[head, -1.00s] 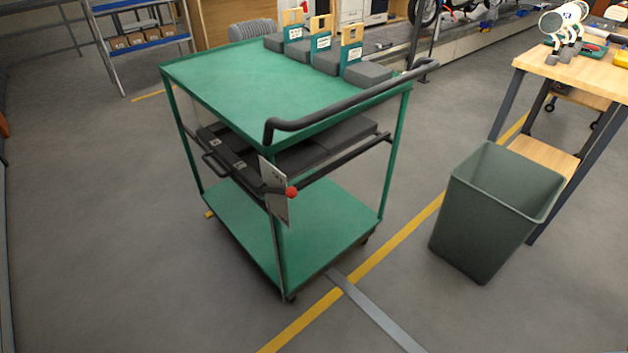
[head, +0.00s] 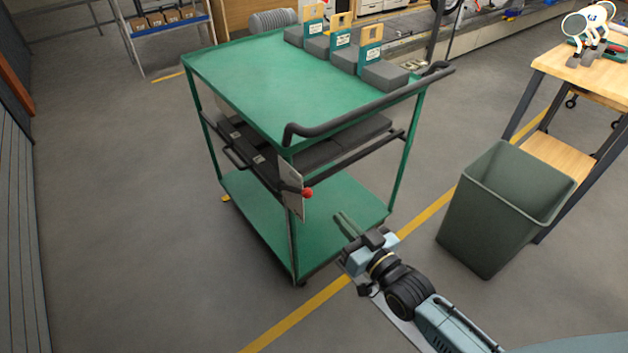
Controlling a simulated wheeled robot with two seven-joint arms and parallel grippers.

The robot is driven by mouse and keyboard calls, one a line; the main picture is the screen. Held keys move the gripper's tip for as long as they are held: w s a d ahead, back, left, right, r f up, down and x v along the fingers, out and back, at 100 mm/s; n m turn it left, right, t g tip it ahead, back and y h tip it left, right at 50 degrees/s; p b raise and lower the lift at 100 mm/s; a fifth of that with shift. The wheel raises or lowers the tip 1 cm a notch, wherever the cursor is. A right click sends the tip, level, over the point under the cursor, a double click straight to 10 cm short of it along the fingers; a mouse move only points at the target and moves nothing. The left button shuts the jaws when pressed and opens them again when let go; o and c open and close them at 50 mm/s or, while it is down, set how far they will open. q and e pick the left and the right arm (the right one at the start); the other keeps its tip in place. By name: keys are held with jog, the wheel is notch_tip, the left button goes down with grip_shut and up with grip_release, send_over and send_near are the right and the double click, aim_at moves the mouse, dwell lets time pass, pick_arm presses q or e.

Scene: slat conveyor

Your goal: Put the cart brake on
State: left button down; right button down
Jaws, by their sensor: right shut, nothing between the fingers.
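The green cart (head: 235,77) stands in the middle of the head view, with a black push handle (head: 370,105) along its near right side. A lever with a red knob (head: 307,193) sticks out by a pale plate (head: 291,186) at the cart's near corner post. I take it to be the brake lever. My right gripper (head: 345,222) is shut and empty. It shows in front of the lower shelf, below and to the right of the red knob, apart from it. My left gripper is not in view.
A grey-green bin (head: 497,213) stands right of the cart, beside a wooden-topped workbench (head: 575,72). Dark blocks with teal and wood holders (head: 342,41) stand on the cart's top. The floor left of the cart is clear.

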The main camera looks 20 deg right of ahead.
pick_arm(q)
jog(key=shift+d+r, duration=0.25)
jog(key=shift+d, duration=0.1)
pick_arm(e)
jog(key=shift+t+y, duration=0.4)
jog(key=shift+t, duration=0.3)
jog(key=r, duration=0.3)
jog(key=a+r, duration=0.1)
jog(key=r, duration=0.1)
jog(key=shift+r, duration=0.2)
jog(key=shift+w, duration=0.1)
